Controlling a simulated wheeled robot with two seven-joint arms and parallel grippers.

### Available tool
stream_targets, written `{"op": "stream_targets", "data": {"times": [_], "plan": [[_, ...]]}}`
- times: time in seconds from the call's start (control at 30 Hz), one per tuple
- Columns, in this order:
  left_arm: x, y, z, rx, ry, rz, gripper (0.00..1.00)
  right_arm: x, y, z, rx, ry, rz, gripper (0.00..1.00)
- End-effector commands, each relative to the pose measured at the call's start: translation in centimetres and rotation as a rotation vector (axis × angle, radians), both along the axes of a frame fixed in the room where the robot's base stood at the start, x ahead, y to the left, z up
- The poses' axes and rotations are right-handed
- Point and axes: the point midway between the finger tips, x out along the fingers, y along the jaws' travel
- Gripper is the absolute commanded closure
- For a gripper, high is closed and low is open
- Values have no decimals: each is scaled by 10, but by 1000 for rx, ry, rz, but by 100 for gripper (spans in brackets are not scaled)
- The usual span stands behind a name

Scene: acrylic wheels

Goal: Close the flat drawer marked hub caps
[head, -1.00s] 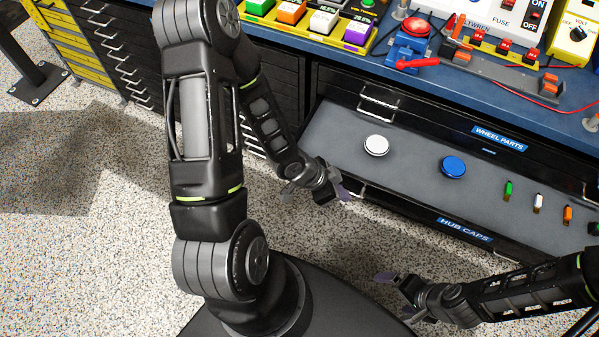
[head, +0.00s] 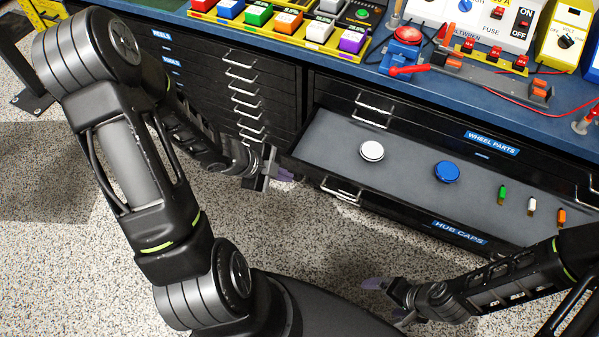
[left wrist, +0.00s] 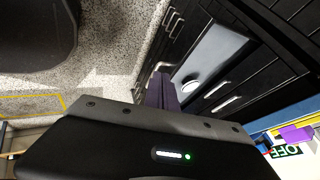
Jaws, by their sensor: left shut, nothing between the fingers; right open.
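The flat drawer marked hub caps (head: 405,205) stands open at the right of the head view, its label on the front face. A white round cap (head: 371,150), a blue round cap (head: 446,171) and small coloured pieces lie in it. Its left front handle (head: 342,189) is in plain view. My left gripper (head: 284,175) is shut and empty, just left of the drawer's front left corner, apart from the handle. In the left wrist view its purple fingers (left wrist: 162,91) show beside the open drawer (left wrist: 215,52). My right gripper (head: 374,300) is open and empty over the floor before the drawer.
The wheel parts drawer (head: 440,131) above is shut. Shut drawers with several handles (head: 245,98) stand to the left. The blue bench top (head: 345,72) carries coloured blocks, switches and red wires. Speckled floor (head: 310,240) is free before the drawer.

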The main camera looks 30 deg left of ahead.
Motion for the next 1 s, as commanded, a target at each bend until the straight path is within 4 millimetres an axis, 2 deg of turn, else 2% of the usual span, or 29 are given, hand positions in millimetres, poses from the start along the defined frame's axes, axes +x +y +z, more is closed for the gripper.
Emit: {"op": "stream_targets", "data": {"times": [0.27, 0.6, 0.7, 0.8, 1.0], "plan": [[15, -12, -30, -2, 0, -1, 100, 0, 0, -22, 0, -1, 0, 7], [49, -36, -84, -3, 1, -1, 100, 1, 0, -54, 0, -3, -1, 7], [66, -33, -75, 0, 0, 0, 100, 1, 0, -39, 0, -3, -1, 7], [78, -32, -75, -1, 0, 0, 100, 1, 0, -34, 0, -3, -1, 7], [88, -31, -78, -1, 2, 1, 100, 1, 0, -32, 0, -2, -1, 7]]}}
